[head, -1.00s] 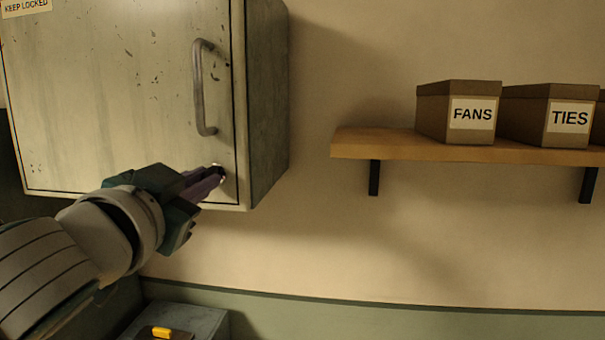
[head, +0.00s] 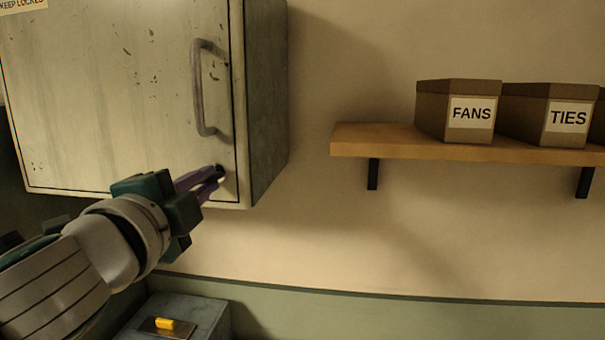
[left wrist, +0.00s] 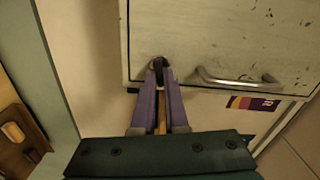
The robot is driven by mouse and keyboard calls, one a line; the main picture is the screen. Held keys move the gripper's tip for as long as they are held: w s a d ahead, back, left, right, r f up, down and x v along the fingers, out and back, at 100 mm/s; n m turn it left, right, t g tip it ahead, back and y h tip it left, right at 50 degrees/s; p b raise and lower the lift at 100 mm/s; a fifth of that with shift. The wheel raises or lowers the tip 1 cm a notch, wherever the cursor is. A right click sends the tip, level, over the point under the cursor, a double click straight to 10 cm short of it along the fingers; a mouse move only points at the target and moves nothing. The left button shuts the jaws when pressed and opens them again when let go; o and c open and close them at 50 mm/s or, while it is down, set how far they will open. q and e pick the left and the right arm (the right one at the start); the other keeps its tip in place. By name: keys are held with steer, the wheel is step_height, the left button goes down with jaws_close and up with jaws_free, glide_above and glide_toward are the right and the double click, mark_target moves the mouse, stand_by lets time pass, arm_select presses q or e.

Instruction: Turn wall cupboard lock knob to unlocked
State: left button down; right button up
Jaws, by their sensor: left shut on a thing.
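The pale, chipped wall cupboard (head: 110,90) hangs at the upper left in the head view, its door shut. Its lock knob (head: 220,171) sits near the door's lower right corner, below the bar handle (head: 203,90). My left gripper (head: 216,174) has its purple fingers shut on the knob, which they mostly hide. In the left wrist view the fingertips (left wrist: 159,68) meet around the small dark knob (left wrist: 158,62), beside the handle (left wrist: 235,79). The knob's turn position cannot be read. My right gripper is not in view.
A wooden shelf (head: 350,141) with boxes marked FANS (head: 432,117) and TIES (head: 525,118) is on the wall at right. A grey box top (head: 205,312) with a yellow piece (head: 165,323) is below. The wall between is clear.

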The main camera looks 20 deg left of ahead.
arm_select(q)
steer(key=shift+m, duration=1.1)
steer(key=c, duration=0.9)
jaws_free()
steer(key=shift+c, duration=0.2)
steer(key=b+v, duration=0.4)
steer(key=v, duration=0.6)
steer(key=shift+a, duration=0.1)
